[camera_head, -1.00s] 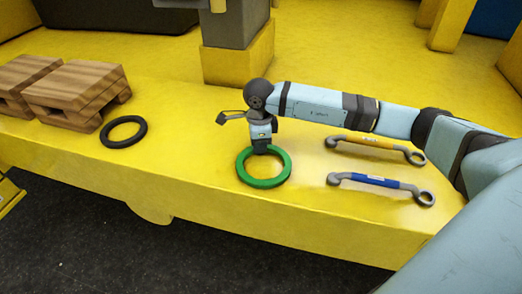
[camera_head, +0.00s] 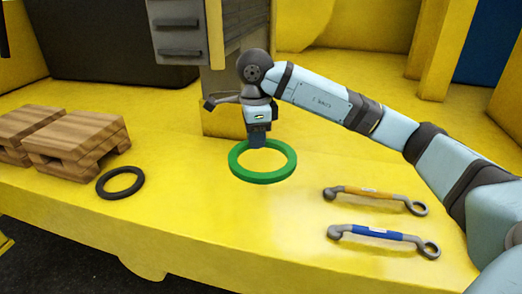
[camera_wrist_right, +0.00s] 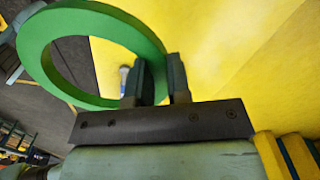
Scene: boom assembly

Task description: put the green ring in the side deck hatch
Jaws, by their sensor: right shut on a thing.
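My right gripper (camera_head: 257,140) points down and is shut on the far rim of the green ring (camera_head: 236,166). The ring is held nearly level above the yellow deck (camera_head: 215,225); how high is hard to tell. In the right wrist view the green ring (camera_wrist_right: 33,50) sits at the fingers (camera_wrist_right: 160,80), its rim reaching between them. I cannot pick out an open side deck hatch in these frames. My left gripper does not show.
A black ring (camera_head: 120,183) lies on the deck at left, near wooden pallets (camera_head: 75,145). A yellow-handled wrench (camera_head: 375,195) and a blue-handled wrench (camera_head: 383,234) lie at right. A grey drawer cabinet (camera_head: 180,35) and yellow walls stand behind. The deck's front middle is clear.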

